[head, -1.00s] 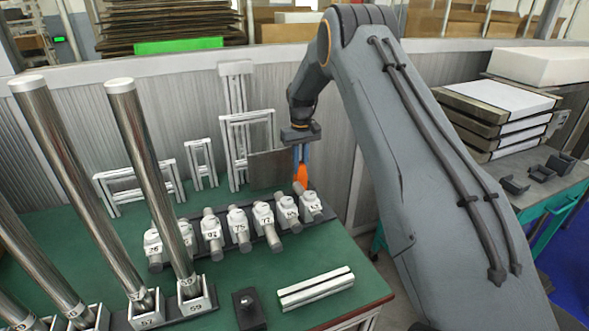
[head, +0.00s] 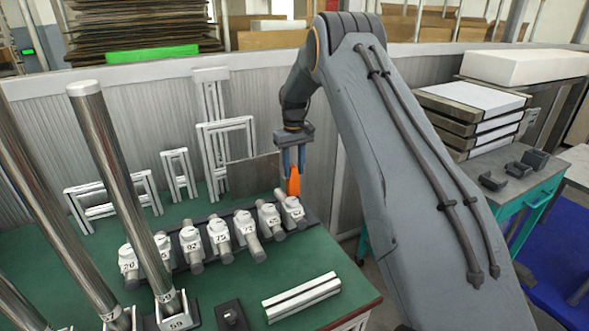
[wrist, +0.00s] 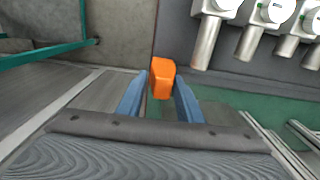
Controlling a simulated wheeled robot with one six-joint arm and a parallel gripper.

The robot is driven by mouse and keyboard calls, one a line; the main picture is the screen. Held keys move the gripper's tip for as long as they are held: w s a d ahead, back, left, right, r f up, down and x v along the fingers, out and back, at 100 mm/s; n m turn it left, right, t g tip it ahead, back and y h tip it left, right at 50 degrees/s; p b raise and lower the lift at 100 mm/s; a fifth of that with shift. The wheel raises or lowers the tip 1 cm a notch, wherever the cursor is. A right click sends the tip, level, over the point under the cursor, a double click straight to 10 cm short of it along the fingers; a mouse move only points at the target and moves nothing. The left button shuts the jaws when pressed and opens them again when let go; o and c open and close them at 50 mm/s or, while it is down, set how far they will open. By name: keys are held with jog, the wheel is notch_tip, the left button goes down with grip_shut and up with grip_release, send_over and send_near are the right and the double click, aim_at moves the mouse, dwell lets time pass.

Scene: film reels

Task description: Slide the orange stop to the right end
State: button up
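The orange stop (head: 293,181) stands upright at the right end of the dark rack, behind the last valve-like fitting. My gripper (head: 293,160) is above it, pointing down, with one blue finger on each side of it. In the wrist view the orange stop (wrist: 162,78) shows between the fingertips of my gripper (wrist: 160,92). A gap shows beside the left finger; the right finger looks very close to the stop, and I cannot tell whether it touches. The fingers look spread wider than the stop. The stop's foot is hidden in the head view.
The dark rack (head: 312,216) carries a row of several numbered grey fittings on the green table (head: 200,287). A dark panel (head: 254,174) and white frames (head: 175,172) stand behind. Tall metal tubes (head: 120,190) rise at the left. A white bar (head: 301,297) lies in front.

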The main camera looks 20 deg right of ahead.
notch_tip(320, 180, up, 8)
jog(key=shift+f+b, duration=0.25)
jog(key=shift+b, duration=0.7)
jog(key=shift+r, duration=0.15)
jog(key=shift+s, duration=0.15)
jog(key=s+a+f, duration=0.1)
jog(key=s+a, duration=0.1)
jog(key=s, duration=1.2)
jog(key=s+a+f+m, duration=0.1)
jog(key=s+a, duration=0.1)
jog(key=s, duration=1.2)
jog(key=s+a+f, duration=0.1)
jog(key=s+a, duration=0.2)
jog(key=s, duration=1.1)
jog(key=shift+m+t, duration=0.3)
jog(key=shift+m, duration=0.1)
jog(key=shift+f, duration=0.1)
